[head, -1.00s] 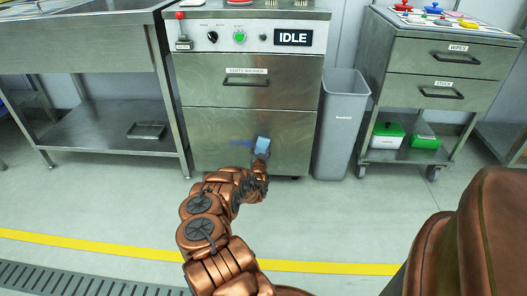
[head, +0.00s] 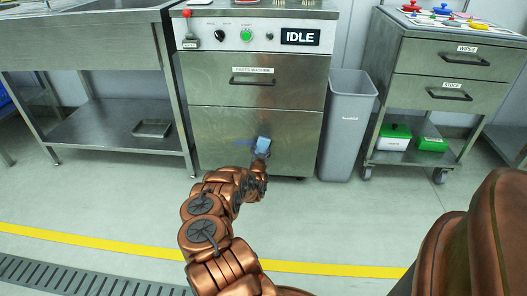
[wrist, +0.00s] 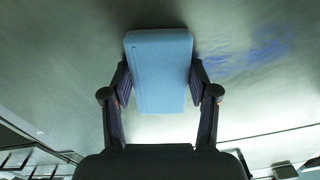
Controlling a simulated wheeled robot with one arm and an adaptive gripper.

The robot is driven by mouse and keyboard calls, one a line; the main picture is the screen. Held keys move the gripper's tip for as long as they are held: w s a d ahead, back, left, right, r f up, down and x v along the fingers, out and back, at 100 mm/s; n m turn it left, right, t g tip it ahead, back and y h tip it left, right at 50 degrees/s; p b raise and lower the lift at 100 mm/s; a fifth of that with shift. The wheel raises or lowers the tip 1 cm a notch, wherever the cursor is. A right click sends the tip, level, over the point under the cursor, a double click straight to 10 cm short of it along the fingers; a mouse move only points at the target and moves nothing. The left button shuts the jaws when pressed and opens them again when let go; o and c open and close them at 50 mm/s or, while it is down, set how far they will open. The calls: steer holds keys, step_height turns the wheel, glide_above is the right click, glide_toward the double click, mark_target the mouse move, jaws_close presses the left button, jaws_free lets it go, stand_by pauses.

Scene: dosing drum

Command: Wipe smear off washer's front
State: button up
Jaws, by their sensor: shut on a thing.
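The parts washer (head: 252,112) stands ahead with its steel front facing me. A faint blue smear (head: 243,142) marks its lower front panel. In the wrist view the smear (wrist: 250,48) lies right of the sponge as streaks. My gripper (head: 260,158) is shut on a light blue sponge or pad (head: 263,144). In the wrist view both fingers of my gripper (wrist: 160,88) clasp the blue sponge (wrist: 160,70) from its sides. The sponge is at the panel, just right of the smear in the head view. I cannot tell whether it touches the steel.
A grey bin (head: 347,125) stands just right of the washer. A steel sink table (head: 95,125) stands left. The floor before the washer is clear.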

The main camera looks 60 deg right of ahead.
mark_target(248, 145)
steer(key=shift+w+a+r, duration=0.1)
steer(key=shift+w+r, duration=0.1)
steer(key=shift+w, duration=0.25)
steer(key=shift+w+a, duration=0.4)
steer(key=shift+w, duration=0.35)
steer(key=shift+f+b, duration=0.1)
steer(key=shift+b, duration=0.2)
steer(key=shift+w, duration=0.35)
steer(key=shift+w+a+b, duration=0.2)
steer(key=shift+w+b, duration=0.15)
steer(key=shift+w, duration=0.3)
steer(key=shift+c, duration=0.5)
steer(key=shift+w, duration=0.15)
steer(key=shift+w+a, duration=0.45)
steer(key=shift+w, duration=0.2)
